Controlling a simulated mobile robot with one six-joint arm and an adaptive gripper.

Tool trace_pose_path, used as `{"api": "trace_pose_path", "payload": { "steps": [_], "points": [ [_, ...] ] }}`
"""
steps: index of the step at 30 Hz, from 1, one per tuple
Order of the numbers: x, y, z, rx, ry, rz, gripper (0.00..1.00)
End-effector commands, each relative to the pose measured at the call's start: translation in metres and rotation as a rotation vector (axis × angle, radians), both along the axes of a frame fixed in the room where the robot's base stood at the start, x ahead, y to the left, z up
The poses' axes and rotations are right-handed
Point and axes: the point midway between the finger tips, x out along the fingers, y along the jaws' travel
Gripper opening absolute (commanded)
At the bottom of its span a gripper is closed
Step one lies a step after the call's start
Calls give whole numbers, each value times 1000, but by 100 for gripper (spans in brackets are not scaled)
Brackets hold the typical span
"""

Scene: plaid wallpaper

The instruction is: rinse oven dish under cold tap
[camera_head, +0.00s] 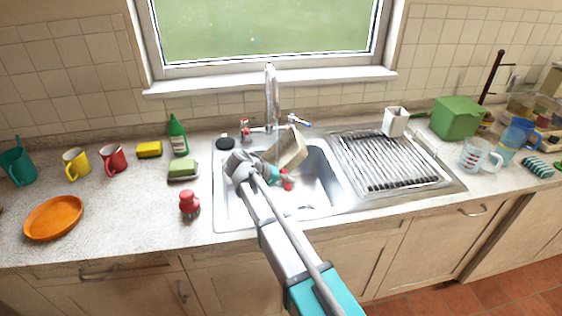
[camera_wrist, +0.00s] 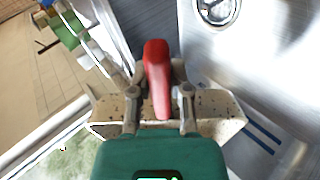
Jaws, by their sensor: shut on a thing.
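The oven dish (camera_head: 290,150), beige, is tilted up over the sink (camera_head: 322,196), just below the tap (camera_head: 271,90). My gripper (camera_head: 277,177) is at its near side, over the basin. In the wrist view the dish (camera_wrist: 217,107) shows dark specks and spans behind both fingers. A red handle-like piece (camera_wrist: 157,70) lies between the fingers of my gripper (camera_wrist: 158,88); I cannot tell if it belongs to the dish. The tap's blue knob (camera_head: 303,123) is on the right, its red knob (camera_head: 245,134) on the left. No running water is visible.
A drying rack (camera_head: 390,160) with a white cup (camera_head: 395,121) stands right of the sink. The drain (camera_wrist: 217,9) shows in the wrist view.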

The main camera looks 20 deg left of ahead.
Motion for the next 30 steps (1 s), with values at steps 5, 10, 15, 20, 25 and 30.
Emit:
{"api": "trace_pose_path", "payload": {
  "steps": [5,10,15,20,25,30],
  "points": [
    [-8,-7,1,0,-3,-1,0],
    [-15,-13,1,-1,-2,-2,0],
    [-22,-19,1,-1,-2,-2,0],
    [-29,-24,0,-1,-2,-2,0],
    [-36,-30,0,-1,-2,-2,0],
    [-43,-36,0,-1,-2,-2,0]
  ]
}}
